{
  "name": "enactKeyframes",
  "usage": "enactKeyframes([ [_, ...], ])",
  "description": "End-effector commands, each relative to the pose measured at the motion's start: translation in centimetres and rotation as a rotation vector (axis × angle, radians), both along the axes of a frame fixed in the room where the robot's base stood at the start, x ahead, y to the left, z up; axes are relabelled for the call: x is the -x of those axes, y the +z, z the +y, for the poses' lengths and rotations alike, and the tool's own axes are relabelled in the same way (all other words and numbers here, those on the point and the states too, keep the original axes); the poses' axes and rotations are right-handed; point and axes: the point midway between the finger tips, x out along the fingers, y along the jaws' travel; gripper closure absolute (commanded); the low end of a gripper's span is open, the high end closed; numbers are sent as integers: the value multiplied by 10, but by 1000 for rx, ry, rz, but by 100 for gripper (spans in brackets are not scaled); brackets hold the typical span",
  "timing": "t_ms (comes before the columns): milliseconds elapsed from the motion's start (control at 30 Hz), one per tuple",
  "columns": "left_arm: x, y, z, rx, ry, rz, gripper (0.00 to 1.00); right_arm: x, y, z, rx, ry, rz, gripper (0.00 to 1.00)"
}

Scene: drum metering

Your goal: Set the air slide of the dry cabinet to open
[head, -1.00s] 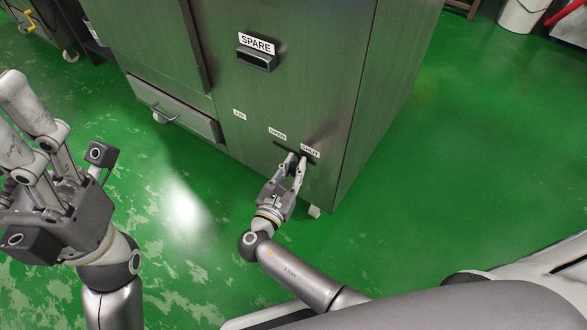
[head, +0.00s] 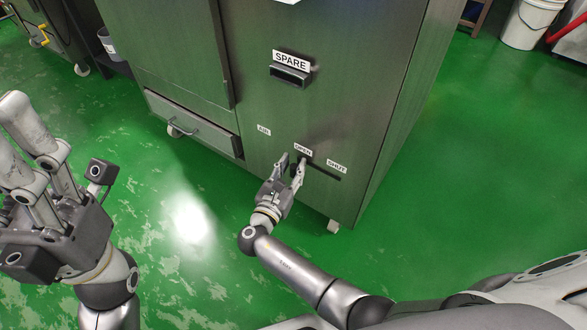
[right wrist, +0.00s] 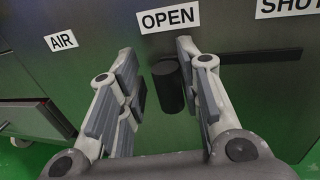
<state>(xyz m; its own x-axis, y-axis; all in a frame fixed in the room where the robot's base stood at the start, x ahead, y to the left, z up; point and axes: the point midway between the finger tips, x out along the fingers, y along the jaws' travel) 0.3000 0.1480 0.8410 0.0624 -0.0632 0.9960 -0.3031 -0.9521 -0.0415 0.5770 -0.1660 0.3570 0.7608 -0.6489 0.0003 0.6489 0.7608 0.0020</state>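The dry cabinet (head: 335,80) is a dark grey-green metal box. Low on its front are the labels AIR, OPEN (right wrist: 168,18) and SHUT, above a dark horizontal slot (right wrist: 265,54). The air slide's dark round knob (right wrist: 168,88) stands at the left end of the slot, under OPEN. My right gripper (head: 291,163) is at the knob, its fingers apart on either side. In the right wrist view, the knob is close to the right finger, with a gap to the left finger; contact is unclear. My left gripper (head: 58,140) is open and empty, away from the cabinet.
A SPARE-labelled handle (head: 289,74) sits above the slide, and a drawer (head: 190,122) is at the cabinet's lower left. A white bucket (head: 525,25) stands at the back right. The green floor right of the cabinet is clear.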

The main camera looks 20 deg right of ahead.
Motion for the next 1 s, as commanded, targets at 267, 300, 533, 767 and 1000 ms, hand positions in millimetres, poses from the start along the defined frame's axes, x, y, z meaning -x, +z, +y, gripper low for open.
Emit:
enactKeyframes([
  [267,0,-1,0,0,0,2,48,1,-1,-1,1,-4,1,59],
  [300,1,-1,1,0,2,1,48,1,-1,-1,1,-4,1,59],
  [533,0,-1,1,-1,2,1,48,19,-1,15,0,-3,3,59],
  [767,0,-1,1,-1,2,2,48,47,-1,40,-1,-2,2,59],
  [1000,0,-1,0,-1,2,3,48,57,0,49,1,-2,1,59],
])
